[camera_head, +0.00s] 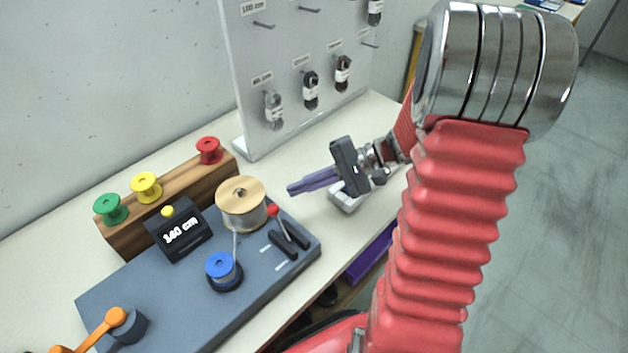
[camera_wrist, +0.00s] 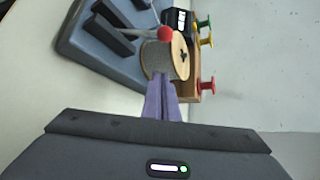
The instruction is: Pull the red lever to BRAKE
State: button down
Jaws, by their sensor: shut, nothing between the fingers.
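The red lever has a red ball knob (camera_head: 273,210) on a thin grey rod, rising between two dark blocks (camera_head: 283,245) on the blue-grey base board (camera_head: 200,315). The rod leans toward the large wooden spool (camera_head: 241,204). White labels beside the blocks are too small to read. My gripper (camera_head: 291,190) is shut and empty, its purple fingers pointing left above the table, just right of the knob and apart from it. In the wrist view, the fingertips (camera_wrist: 160,80) lie below the red knob (camera_wrist: 165,33), with the spool (camera_wrist: 165,58) behind them.
On the board are a blue spool (camera_head: 221,266), a black display (camera_head: 180,232) and an orange crank (camera_head: 105,325). A wooden rack (camera_head: 165,215) holds green, yellow and red spools. A grey pegboard (camera_head: 250,95) with laces stands behind.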

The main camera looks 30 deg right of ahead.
aim_at(281, 224)
jog(key=x, duration=0.5)
jog(key=shift+a, duration=0.2)
jog(key=shift+s+a+r, duration=0.15)
jog(key=shift+s+r, duration=0.35)
jog(key=shift+s, duration=0.3)
jog(key=shift+s+a+r, duration=0.1)
jog(key=shift+s+r, duration=0.4)
jog(key=shift+s, duration=0.3)
jog(key=shift+d, duration=0.15)
